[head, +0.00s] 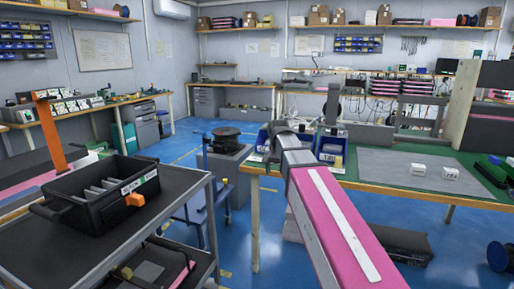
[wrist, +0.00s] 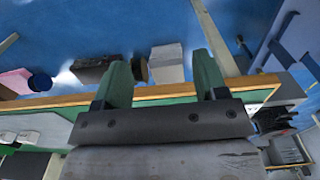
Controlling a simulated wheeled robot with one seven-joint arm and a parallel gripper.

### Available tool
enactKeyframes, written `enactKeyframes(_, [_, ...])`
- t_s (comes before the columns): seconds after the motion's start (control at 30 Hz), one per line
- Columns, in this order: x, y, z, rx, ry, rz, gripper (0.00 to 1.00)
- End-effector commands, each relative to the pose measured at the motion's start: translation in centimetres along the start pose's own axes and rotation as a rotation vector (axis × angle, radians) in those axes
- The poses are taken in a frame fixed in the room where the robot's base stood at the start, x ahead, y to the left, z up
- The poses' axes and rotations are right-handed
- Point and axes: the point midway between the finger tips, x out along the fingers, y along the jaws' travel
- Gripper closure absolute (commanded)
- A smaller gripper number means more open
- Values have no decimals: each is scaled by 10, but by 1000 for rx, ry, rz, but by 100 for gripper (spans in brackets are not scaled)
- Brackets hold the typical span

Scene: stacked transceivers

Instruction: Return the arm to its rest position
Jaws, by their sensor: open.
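My arm reaches from the bottom right of the head view to the near left part of the green-topped workbench (head: 380,186). My gripper (wrist: 163,72) shows in the wrist view with its two green fingers wide apart and nothing between them. It is above the bench's wooden front edge (wrist: 65,98), with blue floor beyond. In the head view I cannot make out the fingers. Two small white boxes, one left (head: 417,169) and one right (head: 450,172), stand on the grey mat (head: 385,165), apart from my gripper.
Blue bins (head: 331,153) stand on the bench close to my arm. A black cart (head: 65,255) at the left carries a black bin (head: 105,203) with grey dividers. Blue floor (head: 270,215) is open between cart and bench.

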Motion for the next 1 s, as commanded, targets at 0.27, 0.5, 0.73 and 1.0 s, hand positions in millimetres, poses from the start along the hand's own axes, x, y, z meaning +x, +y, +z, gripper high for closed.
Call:
enactKeyframes(0.27, [40,16,6,-35,-1,0,34])
enactKeyframes(0.5, [99,43,19,-88,-3,1,34])
enactKeyframes(0.73, [170,79,42,-164,-1,0,34])
enactKeyframes(1.0, [243,121,79,-252,0,0,34])
